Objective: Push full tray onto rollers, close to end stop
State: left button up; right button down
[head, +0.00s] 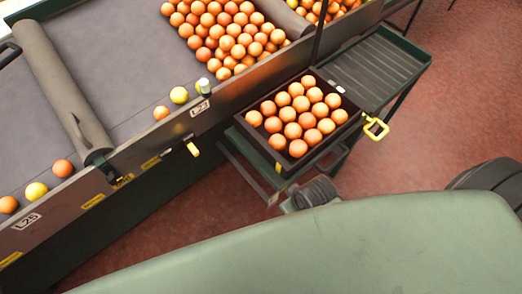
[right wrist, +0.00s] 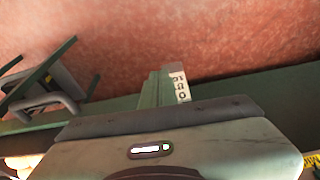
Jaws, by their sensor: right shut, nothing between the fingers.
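A black tray (head: 284,171) full of oranges stands level beside the conveyor's side wall in the head view. Its far right side adjoins the dark green roller table (head: 378,68), whose ribbed top is bare. How far the tray overlaps the rollers cannot be told. A raised rim (head: 405,47) borders the table's far end; I cannot single out the end stop. My right gripper (right wrist: 168,72) appears shut and empty in the right wrist view, close to a green frame edge. The tray is not recognisable there. My left gripper is not in view.
The conveyor (head: 115,70) at left carries many oranges, with a few loose fruits near its edge. A yellow lever (head: 192,148) sticks out of the conveyor wall. Red floor (head: 450,130) is open at right.

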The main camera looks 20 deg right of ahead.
jog(key=w+a+r+n+y+p, duration=0.2)
jog(key=w+a+r+n, duration=0.6)
jog(key=r, duration=0.3)
jog(key=w+d+f+n+g+h, duration=0.1)
jog(key=w+d+n+g, duration=0.15)
jog(key=w+n, duration=0.25)
jog(key=w+d+n+g+h, duration=0.1)
jog(key=w+d+n+h, duration=0.15)
jog(key=w+n, duration=0.35)
jog(key=shift+t+y, duration=0.25)
jog(key=shift+y, duration=0.2)
jog(key=f, duration=1)
jog(key=shift+s+d+p, duration=0.2)
jog(key=shift+d+p, duration=0.05)
jog(key=shift+p, duration=0.1)
